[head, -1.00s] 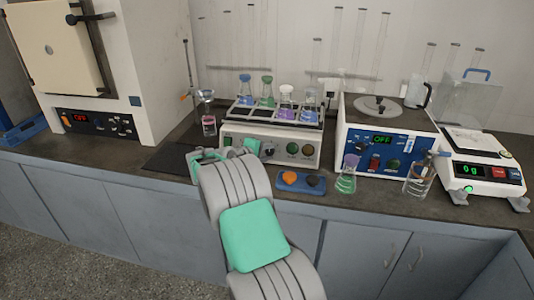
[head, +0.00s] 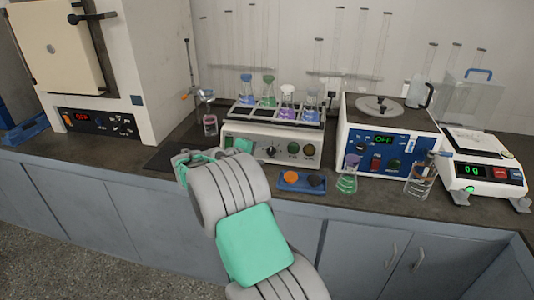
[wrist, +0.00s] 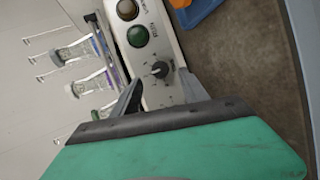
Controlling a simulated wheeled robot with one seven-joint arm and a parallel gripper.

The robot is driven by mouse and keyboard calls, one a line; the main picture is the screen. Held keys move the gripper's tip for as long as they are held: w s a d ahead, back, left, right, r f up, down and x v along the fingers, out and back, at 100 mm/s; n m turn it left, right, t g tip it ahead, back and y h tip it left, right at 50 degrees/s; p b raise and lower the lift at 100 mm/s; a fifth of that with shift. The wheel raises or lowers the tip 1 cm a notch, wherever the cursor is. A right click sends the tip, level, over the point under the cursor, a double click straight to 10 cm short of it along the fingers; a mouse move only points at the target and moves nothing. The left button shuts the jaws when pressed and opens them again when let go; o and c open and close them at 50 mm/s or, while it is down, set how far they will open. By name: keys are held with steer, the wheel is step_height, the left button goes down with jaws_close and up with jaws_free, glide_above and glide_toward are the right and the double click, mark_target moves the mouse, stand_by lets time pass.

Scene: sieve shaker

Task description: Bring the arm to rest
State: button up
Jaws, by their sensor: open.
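My arm reaches up from the bottom of the head view, with a grey ribbed link and green panels. My gripper (head: 212,155) is at the front of the bench, by the left front of the shaker (head: 272,140); my own wrist partly hides it. In the wrist view the gripper's dark fingers (wrist: 160,92) stand apart with nothing between them. The shaker's front panel with its black knob (wrist: 160,69) and green button (wrist: 137,36) shows beyond the fingers. I cannot tell the exact gap between fingers and panel.
Several flasks stand in the shaker's rack. A blue tray (head: 302,181) lies in front of it. To the right are a glass flask (head: 347,181), a beaker (head: 420,181), a blue-fronted device (head: 385,150) and a balance (head: 482,171). A furnace (head: 90,80) stands left. The floor before the cabinets is clear.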

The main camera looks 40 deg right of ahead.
steer(key=shift+v, duration=1.35)
steer(key=shift+r, duration=0.1)
